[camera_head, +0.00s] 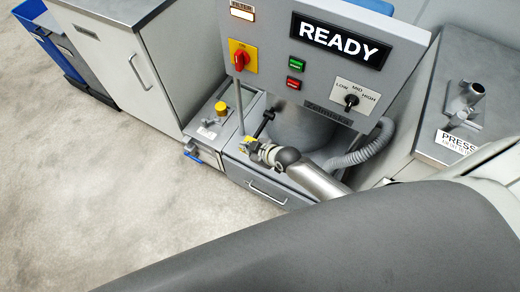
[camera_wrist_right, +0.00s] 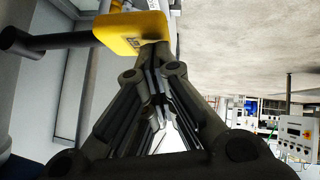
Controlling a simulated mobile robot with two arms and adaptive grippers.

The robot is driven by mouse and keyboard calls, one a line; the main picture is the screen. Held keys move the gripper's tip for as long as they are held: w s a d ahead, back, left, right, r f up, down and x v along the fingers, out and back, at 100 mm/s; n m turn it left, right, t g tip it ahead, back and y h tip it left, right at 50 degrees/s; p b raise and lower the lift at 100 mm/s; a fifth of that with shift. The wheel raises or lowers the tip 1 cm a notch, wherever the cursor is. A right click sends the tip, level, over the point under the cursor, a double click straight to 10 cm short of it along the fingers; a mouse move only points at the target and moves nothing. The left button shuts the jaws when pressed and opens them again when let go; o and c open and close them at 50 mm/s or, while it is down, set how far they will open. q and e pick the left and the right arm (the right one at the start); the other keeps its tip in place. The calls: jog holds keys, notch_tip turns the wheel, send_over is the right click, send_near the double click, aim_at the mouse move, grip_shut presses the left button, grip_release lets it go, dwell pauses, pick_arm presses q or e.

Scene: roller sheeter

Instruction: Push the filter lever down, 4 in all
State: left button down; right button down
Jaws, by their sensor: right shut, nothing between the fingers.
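A black lever rod (camera_head: 264,123) with a yellow block (camera_head: 247,142) at its near end sits low on the front of the grey machine, which I take to be the filter lever. In the right wrist view the yellow block (camera_wrist_right: 130,34) and the black rod (camera_wrist_right: 25,42) are large and close. My right gripper (camera_head: 252,148) is shut and empty, with its tips at the yellow block. The fingers (camera_wrist_right: 160,78) meet just below the block in the wrist picture; I cannot tell whether they touch it. My left gripper is not in view.
The panel display (camera_head: 342,40) reads READY, and the FILTER lamp (camera_head: 242,14) looks lit. A red knob (camera_head: 241,57) and a LOW-MID-HIGH dial (camera_head: 351,100) are above. A grey hose (camera_head: 365,150) curves on the right. My dark arm fills the foreground. Open floor (camera_head: 90,190) lies left.

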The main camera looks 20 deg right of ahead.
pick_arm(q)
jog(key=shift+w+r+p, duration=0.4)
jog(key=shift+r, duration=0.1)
pick_arm(e)
jog(key=v, duration=0.8)
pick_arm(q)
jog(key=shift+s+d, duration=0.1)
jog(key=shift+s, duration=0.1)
pick_arm(e)
jog(key=shift+s+f, duration=0.1)
jog(key=shift+f, duration=0.1)
